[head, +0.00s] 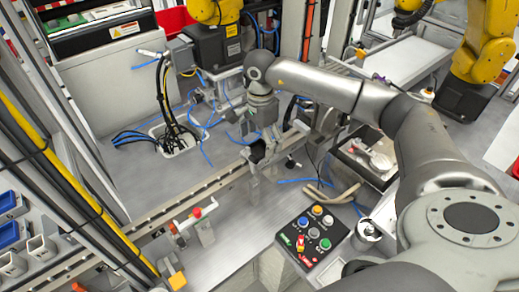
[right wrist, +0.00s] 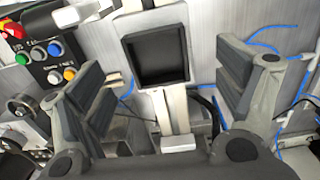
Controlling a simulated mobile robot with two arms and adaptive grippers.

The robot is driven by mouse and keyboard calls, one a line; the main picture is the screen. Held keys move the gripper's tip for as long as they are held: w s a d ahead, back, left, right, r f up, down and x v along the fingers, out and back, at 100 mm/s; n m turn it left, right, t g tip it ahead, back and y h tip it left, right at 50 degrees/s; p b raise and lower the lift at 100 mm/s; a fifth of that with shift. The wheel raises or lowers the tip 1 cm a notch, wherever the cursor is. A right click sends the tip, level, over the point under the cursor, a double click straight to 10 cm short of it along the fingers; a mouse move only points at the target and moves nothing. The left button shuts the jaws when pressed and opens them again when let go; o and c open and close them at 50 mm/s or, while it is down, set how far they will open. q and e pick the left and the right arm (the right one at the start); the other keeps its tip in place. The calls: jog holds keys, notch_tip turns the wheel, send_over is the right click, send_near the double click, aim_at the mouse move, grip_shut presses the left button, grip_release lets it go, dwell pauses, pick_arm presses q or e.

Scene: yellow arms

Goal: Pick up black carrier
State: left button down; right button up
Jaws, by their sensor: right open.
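The black carrier (right wrist: 157,50) is a square black tray with a raised rim. In the right wrist view it sits in a pale frame, beyond and between my spread fingers. In the head view, a dark part of it (head: 257,153) shows beneath my right gripper (head: 262,160), partly hidden by the fingers. My right gripper (right wrist: 163,78) is open and empty, with a finger on each side of the carrier's line and a gap to each. I cannot tell the exact height between the fingertips and the carrier. My left gripper is not in view.
A rail (head: 180,206) runs along the table edge by the carrier. A button panel (head: 313,236) stands front right, and it also shows in the right wrist view (right wrist: 45,52). An open metal box (head: 368,157) lies right of the gripper. Blue cables (head: 205,130) lie loose behind it.

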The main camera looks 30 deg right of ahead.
aim_at(259, 151)
jog(key=f+p, duration=0.1)
jog(key=f, duration=0.2)
jog(key=shift+s+a+p, duration=0.1)
jog(key=shift+a+p, duration=0.1)
jog(key=shift+p, duration=0.15)
jog(key=shift+f, duration=0.5)
jog(key=c, duration=1)
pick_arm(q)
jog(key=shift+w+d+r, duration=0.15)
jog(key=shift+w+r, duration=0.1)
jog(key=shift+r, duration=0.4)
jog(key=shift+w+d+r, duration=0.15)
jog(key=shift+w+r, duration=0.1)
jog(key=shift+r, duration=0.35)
pick_arm(e)
jog(key=shift+r, duration=0.1)
jog(key=c, duration=0.3)
jog(key=shift+c, duration=0.2)
